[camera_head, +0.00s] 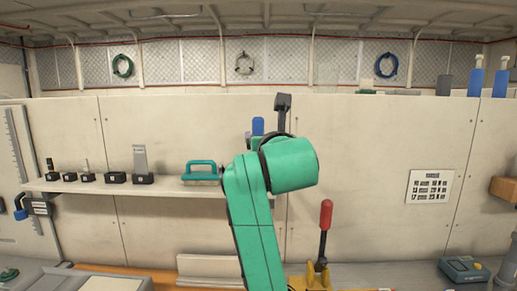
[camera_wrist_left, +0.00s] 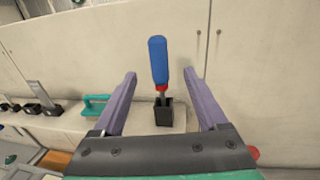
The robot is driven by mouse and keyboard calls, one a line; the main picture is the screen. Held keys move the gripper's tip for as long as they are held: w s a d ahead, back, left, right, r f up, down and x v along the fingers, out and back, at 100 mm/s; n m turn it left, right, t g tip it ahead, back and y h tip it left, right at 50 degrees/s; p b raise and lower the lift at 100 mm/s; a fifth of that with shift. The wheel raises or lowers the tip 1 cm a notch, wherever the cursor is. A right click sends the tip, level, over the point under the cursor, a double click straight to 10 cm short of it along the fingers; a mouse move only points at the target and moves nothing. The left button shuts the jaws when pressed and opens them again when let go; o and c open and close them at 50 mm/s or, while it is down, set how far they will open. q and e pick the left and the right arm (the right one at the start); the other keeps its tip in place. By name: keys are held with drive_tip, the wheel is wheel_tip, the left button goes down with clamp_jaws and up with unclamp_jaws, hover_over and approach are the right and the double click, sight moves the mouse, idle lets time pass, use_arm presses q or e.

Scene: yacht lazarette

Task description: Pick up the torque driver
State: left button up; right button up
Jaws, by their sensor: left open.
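The torque driver (camera_wrist_left: 158,62) has a blue handle with a red collar and stands upright, its lower end in a small black holder (camera_wrist_left: 163,113) on the wall shelf. In the head view only the blue top of the driver (camera_head: 258,126) shows clearly; my green left arm hides most of the rest. My left gripper (camera_wrist_left: 160,76) is open and empty in the left wrist view. Its two purple-grey fingers stand apart to the left and right of the driver, with visible gaps on both sides. My right gripper is not in view.
The shelf (camera_head: 165,187) also holds a teal-handled brush-like tool (camera_head: 202,172) left of the driver and several black holders further left. Below right stands a red-handled lever (camera_head: 325,217). A blue-grey box (camera_head: 464,269) lies lower right. The wall right of my arm is mostly clear.

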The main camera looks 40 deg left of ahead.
sight(257, 128)
use_arm(q)
drive_tip(key=p+x, duration=0.4)
drive_tip(key=x, duration=0.2)
drive_tip(key=p+x, duration=0.4)
drive_tip(key=x, duration=0.2)
drive_tip(key=shift+w+a+r, duration=0.15)
drive_tip(key=shift+a+r, duration=0.1)
drive_tip(key=shift+a, duration=0.1)
drive_tip(key=shift+a+f, duration=0.15)
drive_tip(key=shift+f, duration=0.05)
drive_tip(key=c, duration=0.8)
clamp_jaws()
